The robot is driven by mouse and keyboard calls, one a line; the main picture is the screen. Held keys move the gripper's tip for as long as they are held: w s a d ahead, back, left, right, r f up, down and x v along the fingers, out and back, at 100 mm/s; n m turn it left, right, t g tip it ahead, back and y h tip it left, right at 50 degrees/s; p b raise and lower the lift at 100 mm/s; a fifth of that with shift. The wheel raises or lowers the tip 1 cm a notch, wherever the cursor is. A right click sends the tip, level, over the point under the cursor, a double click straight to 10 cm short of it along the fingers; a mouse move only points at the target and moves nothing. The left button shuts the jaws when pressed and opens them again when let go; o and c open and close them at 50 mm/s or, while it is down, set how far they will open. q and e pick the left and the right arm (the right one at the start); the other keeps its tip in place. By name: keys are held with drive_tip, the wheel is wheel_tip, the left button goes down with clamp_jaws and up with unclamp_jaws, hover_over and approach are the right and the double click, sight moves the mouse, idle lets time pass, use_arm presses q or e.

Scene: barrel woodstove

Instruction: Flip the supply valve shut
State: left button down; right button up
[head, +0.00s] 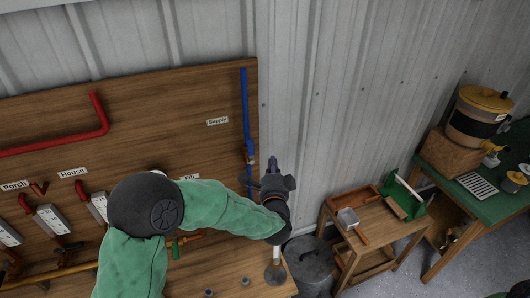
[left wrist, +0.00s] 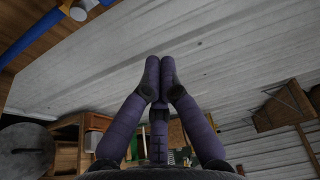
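The "Supply" label (head: 217,121) is on the wooden board, left of a vertical blue pipe (head: 246,105). The blue pipe (left wrist: 38,38) and a pale valve part (left wrist: 78,11) show at the upper left there. My right gripper is not in view.
The wooden board (head: 150,110) also carries red pipes (head: 95,120) and several grey units (head: 50,219). A grey bin (head: 309,262) stands below my left gripper. A small wooden table (head: 375,220) with tools is to the right, beside a green-topped bench (head: 460,205).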

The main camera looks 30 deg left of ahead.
sight(251, 153)
use_arm(q)
drive_tip(key=w+a, duration=0.5)
drive_tip(key=a, duration=0.2)
drive_tip(key=shift+w+a, duration=0.15)
drive_tip(key=shift+a, duration=0.2)
idle(0.4)
